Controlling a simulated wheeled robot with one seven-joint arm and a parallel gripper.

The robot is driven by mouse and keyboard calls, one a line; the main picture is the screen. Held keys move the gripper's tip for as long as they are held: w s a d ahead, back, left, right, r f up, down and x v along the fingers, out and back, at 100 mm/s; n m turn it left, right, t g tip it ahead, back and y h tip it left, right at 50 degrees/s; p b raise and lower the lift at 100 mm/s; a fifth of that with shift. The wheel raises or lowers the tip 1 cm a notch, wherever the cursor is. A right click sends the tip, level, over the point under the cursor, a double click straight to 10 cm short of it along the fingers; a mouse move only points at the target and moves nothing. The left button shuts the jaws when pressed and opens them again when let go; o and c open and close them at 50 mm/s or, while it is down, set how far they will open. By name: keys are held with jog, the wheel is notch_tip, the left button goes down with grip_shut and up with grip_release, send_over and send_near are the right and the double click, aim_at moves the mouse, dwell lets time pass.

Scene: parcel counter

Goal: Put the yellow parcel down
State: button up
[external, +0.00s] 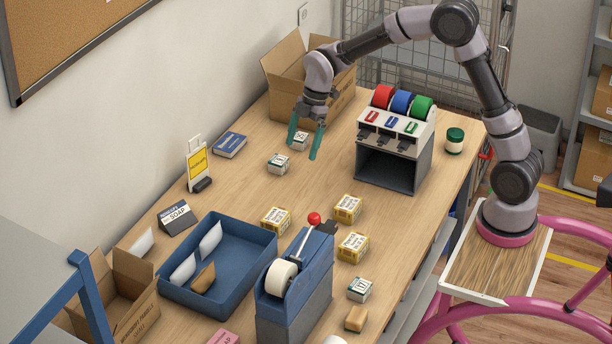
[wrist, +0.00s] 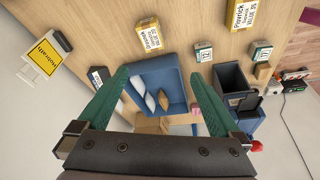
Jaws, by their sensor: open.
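Three yellow parcels with white labels rest on the wooden counter in the external view: one (external: 275,220) beside the blue tray, one (external: 347,208) right of it, and one (external: 352,246) nearer the camera. Two yellow parcels also show at the top of the wrist view, one (wrist: 148,34) left of centre and one (wrist: 246,13) to the right. My gripper (external: 303,150) is open and empty, with green fingers pointing down over the far part of the counter. It is beyond the yellow parcels and apart from them. Its spread fingers (wrist: 158,74) also show in the wrist view.
White-and-green parcels stand near my gripper, one (external: 278,164) in front and one (external: 299,141) close to the fingers. The tape rack (external: 395,150) is to the right, an open carton (external: 283,101) behind. The blue tray (external: 190,305) and tape dispenser (external: 295,295) stand nearer.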

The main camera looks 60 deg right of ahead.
jog(key=s+d+r+m+t+h, duration=0.1)
jog(key=s+d+r+m+t, duration=0.2)
jog(key=s+r+m, duration=0.95)
jog(key=s+d+r+m+t, duration=0.1)
jog(key=s+r+m, duration=0.1)
jog(key=s, duration=0.8)
jog(key=s+d+r+m+t, duration=0.1)
jog(key=s+r+m, duration=0.1)
jog(key=s, duration=0.8)
jog(key=shift+s+d+r+m+t+h, duration=0.2)
jog(key=shift+d+r+m+t+h, duration=0.15)
jog(key=shift+m, duration=0.3)
